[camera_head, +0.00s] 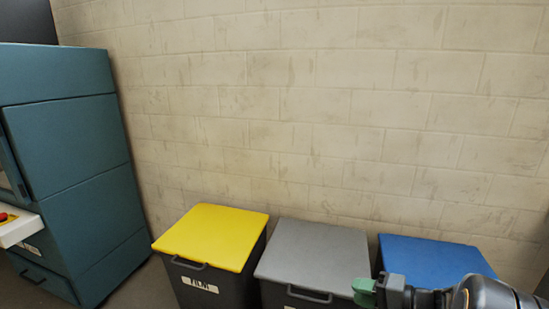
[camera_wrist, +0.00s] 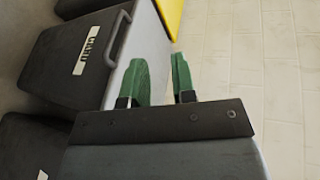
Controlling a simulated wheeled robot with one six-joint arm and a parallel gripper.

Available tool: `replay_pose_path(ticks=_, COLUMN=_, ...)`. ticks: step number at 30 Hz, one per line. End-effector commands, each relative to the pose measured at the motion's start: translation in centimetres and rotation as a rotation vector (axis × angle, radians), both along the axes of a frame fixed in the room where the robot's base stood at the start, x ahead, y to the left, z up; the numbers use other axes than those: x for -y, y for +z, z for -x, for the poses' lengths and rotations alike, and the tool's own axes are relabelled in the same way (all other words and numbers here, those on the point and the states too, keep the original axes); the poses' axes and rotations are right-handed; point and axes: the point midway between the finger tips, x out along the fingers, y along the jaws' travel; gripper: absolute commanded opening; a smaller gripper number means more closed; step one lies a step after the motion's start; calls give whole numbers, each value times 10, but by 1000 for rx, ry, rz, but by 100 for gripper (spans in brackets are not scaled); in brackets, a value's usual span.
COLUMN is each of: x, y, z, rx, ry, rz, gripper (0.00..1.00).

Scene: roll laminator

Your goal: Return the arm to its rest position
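My gripper (camera_head: 364,291) shows at the lower right of the head view, with a green finger at its tip and my dark arm behind it. It overlaps the front of the blue-lidded bin and is close to the grey lid's right edge in the picture. In the wrist view my gripper (camera_wrist: 159,62) has its two green fingers apart with a gap between them. Nothing is held between them. The fingers show against the grey-lidded bin; whether they touch it I cannot tell.
Bins with yellow (camera_head: 213,237), grey (camera_head: 314,254) and blue (camera_head: 432,259) lids stand in a row by the block wall (camera_head: 300,110). All the lids are shut. A teal cabinet or machine (camera_head: 75,145) stands at the left, with a red button on a white ledge (camera_head: 14,231).

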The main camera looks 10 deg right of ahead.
Motion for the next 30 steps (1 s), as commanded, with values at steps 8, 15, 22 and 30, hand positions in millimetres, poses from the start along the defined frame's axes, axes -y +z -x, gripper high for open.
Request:
replay_pose_path(ticks=8, x=-86, y=111, z=55, rx=-291, ry=410, rz=538, gripper=25)
replay_pose_path(ticks=15, x=-92, y=186, z=75, rx=-267, ry=498, rz=1007, gripper=25)
replay_pose_path(ticks=22, x=-91, y=233, z=74, rx=-157, ry=486, rz=1245, gripper=25)
replay_pose_path(ticks=30, x=-90, y=244, z=72, rx=-118, ry=474, rz=1309, gripper=25)
